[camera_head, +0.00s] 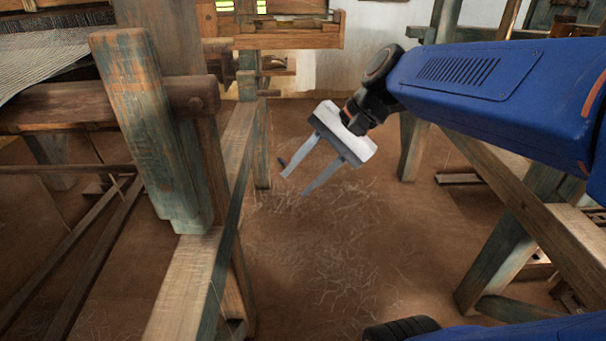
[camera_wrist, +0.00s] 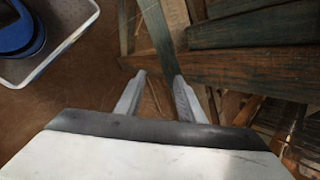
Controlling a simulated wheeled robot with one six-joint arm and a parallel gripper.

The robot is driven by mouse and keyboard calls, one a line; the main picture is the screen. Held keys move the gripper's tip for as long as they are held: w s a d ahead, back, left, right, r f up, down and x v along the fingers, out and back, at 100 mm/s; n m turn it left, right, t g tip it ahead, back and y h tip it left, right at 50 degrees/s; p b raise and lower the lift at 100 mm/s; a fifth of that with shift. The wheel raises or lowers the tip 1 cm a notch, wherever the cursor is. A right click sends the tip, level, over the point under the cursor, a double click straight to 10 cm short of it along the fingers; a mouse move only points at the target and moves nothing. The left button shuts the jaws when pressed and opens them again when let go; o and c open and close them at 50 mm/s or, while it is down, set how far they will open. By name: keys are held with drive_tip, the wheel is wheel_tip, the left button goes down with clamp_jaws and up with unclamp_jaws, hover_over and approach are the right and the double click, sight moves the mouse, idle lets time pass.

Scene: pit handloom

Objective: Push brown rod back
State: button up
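My gripper (camera_head: 293,186) is open and empty, pointing down and left above the brown floor, right of the loom frame. Its two fingers are apart in the wrist view (camera_wrist: 160,77). A thick brown round rod (camera_head: 70,108) runs across the loom at the left, partly hidden behind an upright post; its end shows right of the post. Thinner brown rods (camera_head: 80,258) lie low at the lower left. I cannot tell which one the task means. My gripper is apart from all of them.
A worn blue-green post (camera_head: 150,130) and a long side beam (camera_head: 190,285) stand between my gripper and the rods. Wooden frames (camera_head: 500,260) stand at the right. White cloth (camera_head: 40,60) lies at upper left. The floor (camera_head: 340,260) between is open, with scattered threads.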

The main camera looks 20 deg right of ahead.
idle(0.4)
drive_tip(key=m+t+y, duration=0.3)
drive_tip(key=m+y, duration=0.7)
approach(214, 49)
drive_tip(key=x, duration=0.7)
drive_tip(key=w+x, duration=0.1)
drive_tip(key=x, duration=0.2)
drive_tip(key=shift+w+f, duration=0.1)
clamp_jaws()
